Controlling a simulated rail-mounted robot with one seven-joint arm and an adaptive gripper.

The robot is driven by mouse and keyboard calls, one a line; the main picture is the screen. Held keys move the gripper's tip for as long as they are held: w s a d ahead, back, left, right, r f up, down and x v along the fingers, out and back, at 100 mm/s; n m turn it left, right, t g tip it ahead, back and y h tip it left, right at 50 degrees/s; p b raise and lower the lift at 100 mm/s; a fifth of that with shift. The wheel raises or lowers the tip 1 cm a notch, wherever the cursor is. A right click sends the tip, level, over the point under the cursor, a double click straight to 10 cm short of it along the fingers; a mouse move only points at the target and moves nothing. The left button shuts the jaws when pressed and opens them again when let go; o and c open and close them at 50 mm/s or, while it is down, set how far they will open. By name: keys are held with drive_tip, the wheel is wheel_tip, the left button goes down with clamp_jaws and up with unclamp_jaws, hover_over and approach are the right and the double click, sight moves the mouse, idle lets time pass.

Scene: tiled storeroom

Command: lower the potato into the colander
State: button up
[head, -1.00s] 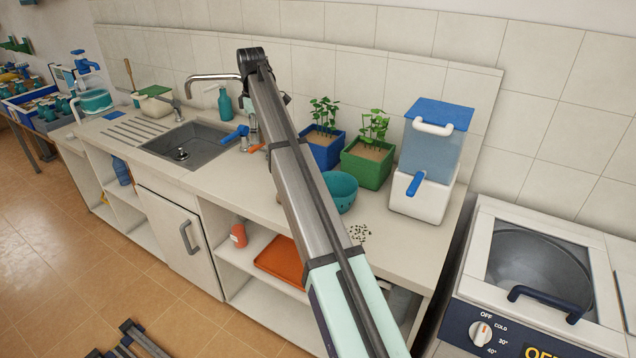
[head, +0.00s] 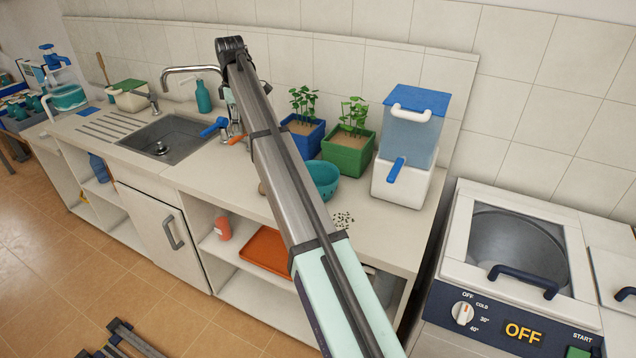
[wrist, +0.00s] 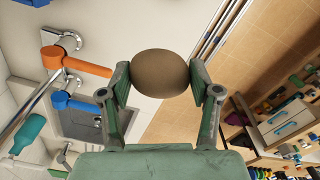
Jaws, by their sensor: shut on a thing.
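The brown, rounded potato (wrist: 160,73) is held between the two fingers of my gripper (wrist: 160,80) in the wrist view. The gripper is shut on it, with a pad against each side. In the head view my arm hides the gripper; a small brown edge shows at the arm's left side, possibly the potato. The teal colander (head: 323,178) stands on the counter just right of my arm, which covers part of its left side. The colander does not show in the wrist view, so I cannot tell the potato's height over it.
Blue (head: 303,139) and green (head: 348,154) planters stand behind the colander. A blue-lidded dispenser (head: 402,185) is to its right. The sink (head: 165,141) and taps are left, a machine (head: 515,250) right.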

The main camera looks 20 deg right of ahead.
drive_tip(key=s+d+p, duration=0.3)
drive_tip(key=s+d, duration=0.3)
drive_tip(key=d, duration=0.2)
drive_tip(key=s+d+f+p, duration=0.1)
drive_tip(key=s+d+p, duration=0.2)
drive_tip(key=s+d, duration=0.3)
drive_tip(key=d, duration=0.3)
drive_tip(key=shift+f, duration=0.25)
idle(0.4)
drive_tip(key=shift+f+b, duration=1.7)
drive_tip(key=shift+f, duration=5.05)
drive_tip(key=o, duration=1.2)
drive_tip(key=shift+o, duration=0.2)
